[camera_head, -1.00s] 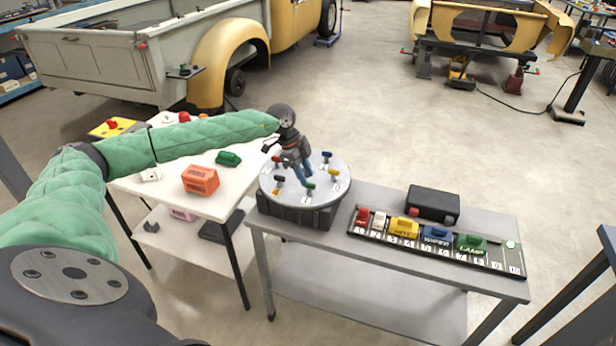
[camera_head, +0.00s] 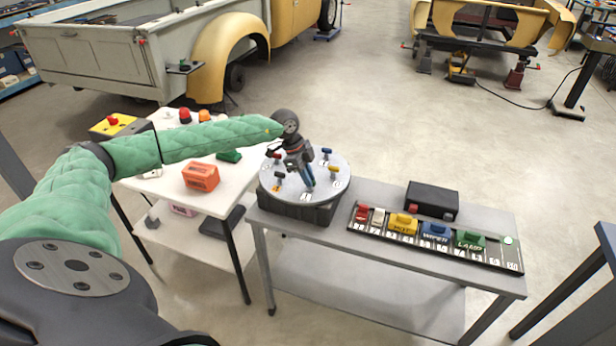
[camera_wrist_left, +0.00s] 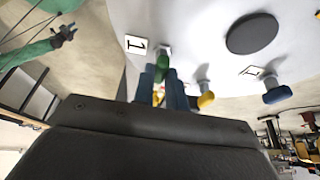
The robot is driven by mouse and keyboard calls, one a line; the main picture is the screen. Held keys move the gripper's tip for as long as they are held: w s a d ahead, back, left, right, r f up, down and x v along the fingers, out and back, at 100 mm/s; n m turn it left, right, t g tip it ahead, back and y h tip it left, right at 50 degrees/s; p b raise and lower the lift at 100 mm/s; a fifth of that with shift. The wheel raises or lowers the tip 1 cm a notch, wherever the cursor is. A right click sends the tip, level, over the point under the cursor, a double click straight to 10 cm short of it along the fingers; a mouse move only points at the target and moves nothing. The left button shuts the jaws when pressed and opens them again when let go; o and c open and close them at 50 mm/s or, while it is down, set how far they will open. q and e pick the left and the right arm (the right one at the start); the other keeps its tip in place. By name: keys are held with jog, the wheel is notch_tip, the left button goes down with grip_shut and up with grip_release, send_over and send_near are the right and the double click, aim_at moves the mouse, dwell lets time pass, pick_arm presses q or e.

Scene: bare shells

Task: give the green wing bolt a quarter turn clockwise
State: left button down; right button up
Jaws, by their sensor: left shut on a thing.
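The round grey plate (camera_head: 318,165) carries several wing bolts in different colours. The green wing bolt (camera_wrist_left: 162,64) stands upright on the plate beside a label reading 1 in the left wrist view. My left gripper (camera_wrist_left: 162,84) is shut on it, one blue finger on each side. In the head view my left gripper (camera_head: 309,186) points down at the near part of the plate and hides the green bolt. What looks like my right gripper (camera_wrist_left: 68,33) hangs apart from the plate in the left wrist view; its jaws are too small to read.
Close by on the plate stand a yellow bolt (camera_wrist_left: 206,98) and a blue bolt (camera_wrist_left: 277,94). The plate sits on a grey bench (camera_head: 385,265) with a labelled block rack (camera_head: 480,260) and a black case (camera_head: 432,199). A white table (camera_head: 160,187) stands left, holding an orange box (camera_head: 201,177).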

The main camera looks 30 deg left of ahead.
jog(key=shift+w+f, duration=0.1)
